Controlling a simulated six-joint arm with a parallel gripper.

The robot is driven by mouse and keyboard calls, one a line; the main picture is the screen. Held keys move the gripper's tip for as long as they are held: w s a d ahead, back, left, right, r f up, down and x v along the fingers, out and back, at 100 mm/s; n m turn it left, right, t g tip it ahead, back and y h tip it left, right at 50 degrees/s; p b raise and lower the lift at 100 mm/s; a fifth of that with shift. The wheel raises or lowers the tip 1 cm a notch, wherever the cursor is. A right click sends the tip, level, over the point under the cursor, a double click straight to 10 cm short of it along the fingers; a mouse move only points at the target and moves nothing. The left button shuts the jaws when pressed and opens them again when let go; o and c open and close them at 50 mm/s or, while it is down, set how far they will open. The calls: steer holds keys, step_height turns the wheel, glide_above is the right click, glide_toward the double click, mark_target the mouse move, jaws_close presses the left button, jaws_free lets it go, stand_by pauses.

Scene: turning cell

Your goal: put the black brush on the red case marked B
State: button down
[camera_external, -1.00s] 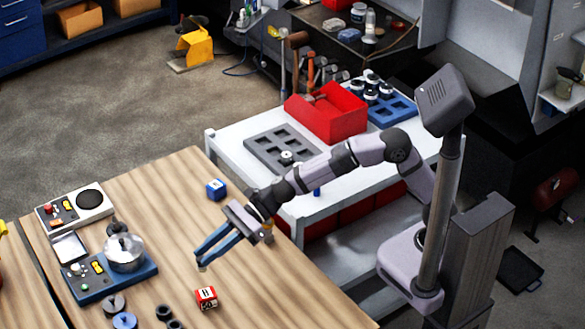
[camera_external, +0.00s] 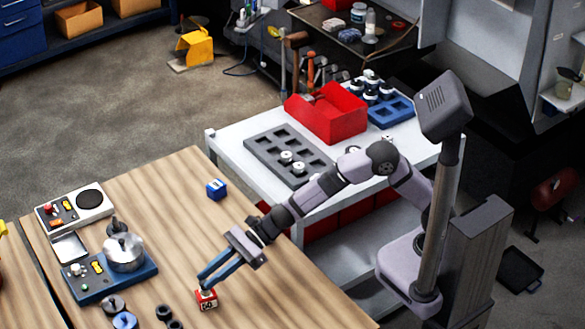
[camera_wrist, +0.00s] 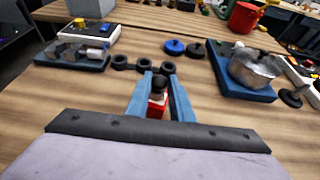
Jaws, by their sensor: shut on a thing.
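The red case (camera_external: 207,300), with a white marked face, stands on the wooden table in the external view. It also shows between my fingers in the wrist view (camera_wrist: 156,110). I cannot read its mark for certain. My gripper (camera_external: 205,287) points down at the case, its blue fingertips at the top of it. In the wrist view my gripper (camera_wrist: 160,85) is shut on the black brush (camera_wrist: 159,82), a small dark rounded piece. The brush is over the red case; I cannot tell whether they touch. In the external view the fingers mostly hide the brush.
A blue case (camera_external: 216,189) stands farther back on the table. Several black rings (camera_external: 164,312) and a blue disc (camera_external: 125,320) lie left of the red case. A blue base with a metal pot (camera_external: 124,252) is beyond them. The table right of the case is clear.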

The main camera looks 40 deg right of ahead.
steer(key=shift+f+b, duration=0.2)
steer(key=shift+b, duration=0.1)
steer(key=c, duration=1.6)
jaws_free()
steer(key=shift+r, duration=0.1)
steer(key=shift+o, duration=0.2)
steer(key=shift+d+r+p, duration=0.1)
steer(key=shift+r+p, duration=0.1)
steer(key=shift+p, duration=0.15)
steer(key=b+v, duration=0.2)
steer(key=v, duration=1)
steer(key=shift+w+f, duration=0.1)
